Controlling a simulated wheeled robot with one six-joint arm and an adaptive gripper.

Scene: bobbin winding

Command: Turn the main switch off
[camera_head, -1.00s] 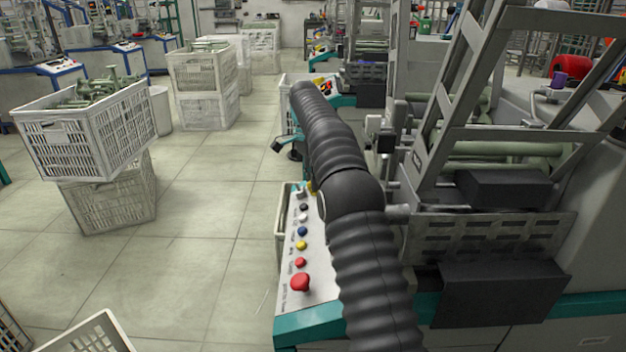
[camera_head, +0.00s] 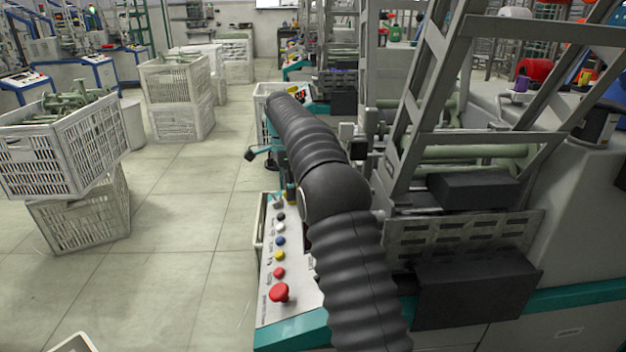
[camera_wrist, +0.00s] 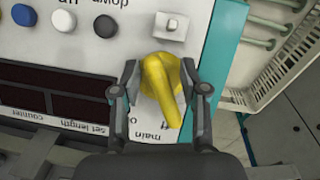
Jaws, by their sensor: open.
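The yellow main switch (camera_wrist: 160,82) is a rotary knob on the pale control panel in the wrist view. Its handle points down and slightly right, beside upside-down "main" lettering; the position marks are partly hidden. My gripper (camera_wrist: 160,78) is open, with one finger on each side of the knob. I cannot tell whether either finger touches it. In the head view, the control panel (camera_head: 290,285) is on the machine at the centre, and my arm hides the gripper and most of the switch area.
A metal toggle (camera_wrist: 171,27) sits above the knob, with black, blue and white buttons to its left. Dark displays (camera_wrist: 60,95) are at left. A red mushroom button (camera_head: 279,292) is at the panel's near end. Crates (camera_head: 80,155) stand left; the floor between is clear.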

